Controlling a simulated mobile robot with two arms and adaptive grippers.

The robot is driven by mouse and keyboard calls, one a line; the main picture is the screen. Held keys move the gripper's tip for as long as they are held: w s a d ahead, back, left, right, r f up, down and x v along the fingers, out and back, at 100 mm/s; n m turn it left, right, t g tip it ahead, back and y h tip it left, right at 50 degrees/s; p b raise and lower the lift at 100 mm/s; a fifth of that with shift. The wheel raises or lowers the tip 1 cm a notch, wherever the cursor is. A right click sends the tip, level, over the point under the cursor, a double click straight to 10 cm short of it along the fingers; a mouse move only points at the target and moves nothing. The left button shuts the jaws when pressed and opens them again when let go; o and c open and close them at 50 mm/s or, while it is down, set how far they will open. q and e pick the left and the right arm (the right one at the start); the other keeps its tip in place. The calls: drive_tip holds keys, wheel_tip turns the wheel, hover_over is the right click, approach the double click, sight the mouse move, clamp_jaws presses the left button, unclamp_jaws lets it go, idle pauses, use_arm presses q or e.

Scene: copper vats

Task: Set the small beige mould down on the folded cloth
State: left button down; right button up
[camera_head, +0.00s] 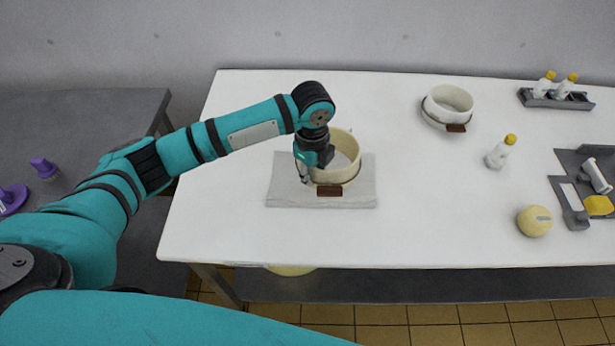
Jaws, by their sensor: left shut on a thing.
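The small beige mould (345,146), a round open ring with a brown block on its front, is on or just above the grey folded cloth (357,196). I cannot tell whether it touches the cloth. My left gripper (306,178) is at the mould's left wall, pointing down and shut on it. The gripper and wrist hide part of the mould's left side. A second beige mould (449,101) of similar form stands at the back right of the white table. My right gripper does not show.
On the white table (230,228), a yellow-capped bottle (498,153) and a pale yellow ball-like thing (534,221) stand to the right. A dark rack (556,100) holds two bottles. A grey tray (571,187) lies at the right edge. Table left and front of the cloth is clear.

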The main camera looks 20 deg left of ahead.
use_arm(q)
drive_tip(key=f, duration=0.2)
drive_tip(key=a+f+p, duration=0.1)
drive_tip(key=shift+w+a, duration=0.1)
drive_tip(key=shift+w, duration=0.25)
drive_tip(key=shift+f, duration=0.25)
drive_tip(key=shift+f, duration=0.6)
drive_tip(key=c, duration=1.4)
unclamp_jaws()
wheel_tip(320, 180, up, 13)
drive_tip(key=shift+s+r+b, duration=0.1)
drive_tip(key=shift+b, duration=0.4)
